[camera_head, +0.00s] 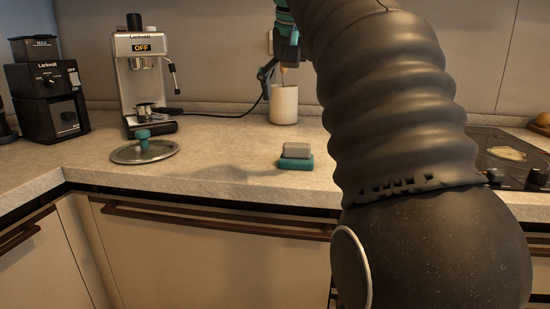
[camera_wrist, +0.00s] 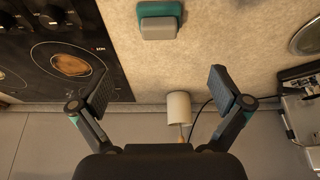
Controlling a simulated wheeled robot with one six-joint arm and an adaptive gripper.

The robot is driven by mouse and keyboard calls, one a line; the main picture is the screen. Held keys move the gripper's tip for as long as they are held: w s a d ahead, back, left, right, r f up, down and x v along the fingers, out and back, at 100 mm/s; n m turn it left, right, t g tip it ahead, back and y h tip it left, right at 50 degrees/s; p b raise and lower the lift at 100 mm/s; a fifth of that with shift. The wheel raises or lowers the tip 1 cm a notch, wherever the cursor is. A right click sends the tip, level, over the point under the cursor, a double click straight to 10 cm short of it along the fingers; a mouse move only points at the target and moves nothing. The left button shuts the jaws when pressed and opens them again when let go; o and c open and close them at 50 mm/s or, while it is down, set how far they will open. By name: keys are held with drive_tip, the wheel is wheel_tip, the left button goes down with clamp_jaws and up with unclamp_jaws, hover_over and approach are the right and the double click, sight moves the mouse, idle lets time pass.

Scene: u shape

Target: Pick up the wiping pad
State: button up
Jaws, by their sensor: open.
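The wiping pad (camera_head: 296,157) lies on the counter near its front edge in the head view. It has a grey block on top and a teal base. In the wrist view the wiping pad (camera_wrist: 158,20) shows at the top middle, beyond the fingertips and apart from them. My gripper (camera_wrist: 161,90) is open and empty, with its two fingers spread wide. In the head view only part of my gripper (camera_head: 268,75) shows, above the back of the counter near the white cup; my arm hides the rest.
A white cup (camera_head: 284,104) with a utensil stands behind the pad, and it shows between my fingers in the wrist view (camera_wrist: 179,108). A lid (camera_head: 145,151), an espresso machine (camera_head: 143,75) and a grinder (camera_head: 50,95) are left. A cooktop (camera_head: 505,153) is right. Counter around the pad is clear.

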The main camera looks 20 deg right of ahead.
sight(297, 145)
drive_tip(key=b+x, duration=0.2)
drive_tip(key=x, duration=0.6)
drive_tip(key=shift+w+d+f, duration=0.1)
drive_tip(key=shift+f, duration=0.05)
drive_tip(key=b+x, duration=0.1)
drive_tip(key=x, duration=0.3)
drive_tip(key=shift+f+b, duration=0.1)
drive_tip(key=shift+b, duration=0.25)
drive_tip(key=shift+d+f, duration=0.1)
drive_tip(key=shift+f, duration=0.45)
drive_tip(key=c, duration=1.1)
